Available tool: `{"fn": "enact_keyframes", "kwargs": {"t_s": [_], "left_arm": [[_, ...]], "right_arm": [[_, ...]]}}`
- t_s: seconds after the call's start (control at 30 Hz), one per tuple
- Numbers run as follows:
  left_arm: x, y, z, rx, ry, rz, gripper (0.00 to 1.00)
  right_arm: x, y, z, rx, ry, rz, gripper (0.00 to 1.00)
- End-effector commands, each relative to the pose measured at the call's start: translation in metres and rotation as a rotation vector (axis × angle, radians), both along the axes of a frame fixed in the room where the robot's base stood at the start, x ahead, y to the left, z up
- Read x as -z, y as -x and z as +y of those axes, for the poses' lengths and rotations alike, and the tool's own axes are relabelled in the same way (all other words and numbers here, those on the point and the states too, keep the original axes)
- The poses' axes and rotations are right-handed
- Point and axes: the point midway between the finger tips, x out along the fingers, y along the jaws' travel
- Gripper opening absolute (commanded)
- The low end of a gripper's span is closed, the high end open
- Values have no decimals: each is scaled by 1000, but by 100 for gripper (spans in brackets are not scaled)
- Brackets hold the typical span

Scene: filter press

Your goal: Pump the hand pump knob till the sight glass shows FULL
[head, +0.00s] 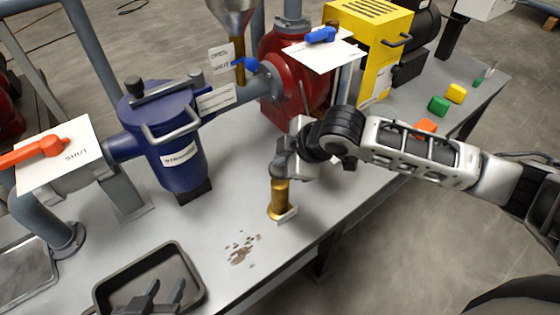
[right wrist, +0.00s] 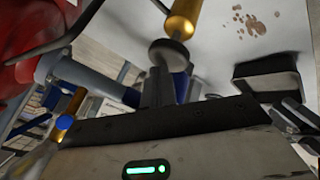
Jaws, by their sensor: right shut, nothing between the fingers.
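The brass hand pump (head: 279,203) stands upright on the grey bench, with a small white plate at its foot. My right gripper (head: 281,172) is shut and empty directly over its top and hides the knob in the head view. In the right wrist view the dark round knob (right wrist: 170,52) sits right at the shut fingertips (right wrist: 158,78), with the brass body (right wrist: 183,20) beyond it. I cannot tell whether they touch. My left gripper (head: 162,292) is open over the black tray at the front left. I cannot make out a sight glass reading.
A blue strainer (head: 178,160) and a red pump housing (head: 291,85) stand behind the brass pump. A yellow unit (head: 372,45) is at the back. The black tray (head: 191,258) lies at the front left, near brown crumbs (head: 243,248). Coloured blocks (head: 439,104) lie at right.

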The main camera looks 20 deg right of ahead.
Motion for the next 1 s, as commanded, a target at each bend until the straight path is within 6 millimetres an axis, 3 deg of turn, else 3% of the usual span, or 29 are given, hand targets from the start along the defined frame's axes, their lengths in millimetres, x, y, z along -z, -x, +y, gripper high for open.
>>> {"fn": "enact_keyframes", "kwargs": {"t_s": [1.0], "left_arm": [[5,0,0,0,0,0,36]], "right_arm": [[15,1,0,0,2,6,0]]}}
